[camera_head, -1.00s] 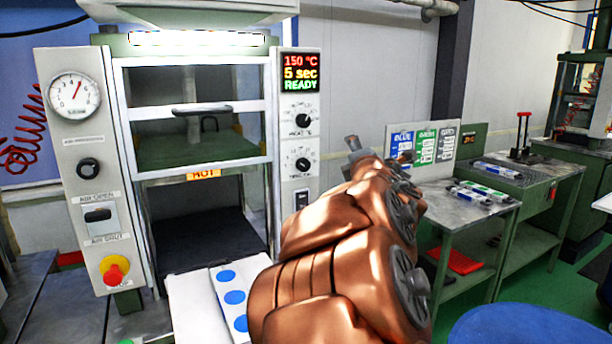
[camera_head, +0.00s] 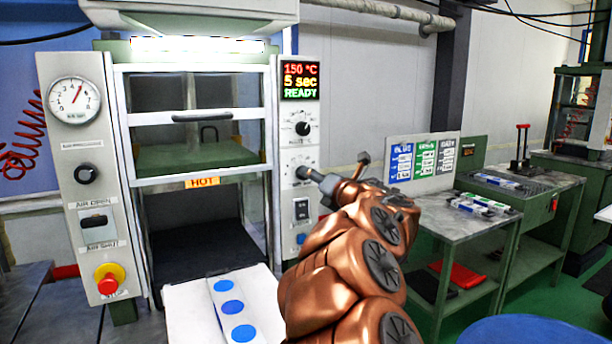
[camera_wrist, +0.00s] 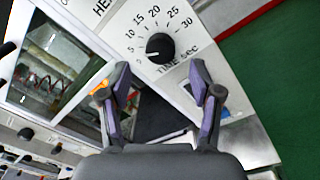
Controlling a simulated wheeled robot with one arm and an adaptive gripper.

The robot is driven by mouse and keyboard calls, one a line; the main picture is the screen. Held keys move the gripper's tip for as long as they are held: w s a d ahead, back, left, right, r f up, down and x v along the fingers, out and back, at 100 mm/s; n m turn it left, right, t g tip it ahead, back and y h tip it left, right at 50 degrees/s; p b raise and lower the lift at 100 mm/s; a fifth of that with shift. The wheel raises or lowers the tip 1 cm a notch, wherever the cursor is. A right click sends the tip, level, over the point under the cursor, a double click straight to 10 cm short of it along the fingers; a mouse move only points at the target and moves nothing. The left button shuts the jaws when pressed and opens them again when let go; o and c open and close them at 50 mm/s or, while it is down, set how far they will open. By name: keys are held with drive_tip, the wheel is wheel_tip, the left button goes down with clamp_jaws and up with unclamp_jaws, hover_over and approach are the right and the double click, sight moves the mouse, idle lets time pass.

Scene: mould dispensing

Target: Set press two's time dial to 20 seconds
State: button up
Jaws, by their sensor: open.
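The press display (camera_head: 300,80) reads 150 °C, 5 sec, READY.
The heat dial (camera_head: 302,128) sits just above the time dial, and a rocker switch (camera_head: 301,209) below. A white board (camera_head: 190,310) with blue discs lies before the press. A side table (camera_head: 440,226) stands at the right. A blue round surface (camera_head: 535,328) is at front right.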

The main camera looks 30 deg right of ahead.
drive_tip(key=shift+w+a+p, duration=0.1)
drive_tip(key=shift+w+p, duration=0.2)
drive_tip(key=shift+w, duration=2.35)
drive_tip(key=shift+c, duration=0.3)
drive_tip(key=c, duration=1.1)
drive_tip(key=shift+m, duration=0.3)
drive_tip(key=shift+m+h+p, duration=0.3)
drive_tip(key=shift+m+p, duration=4)
drive_tip(key=shift+m, duration=4.6)
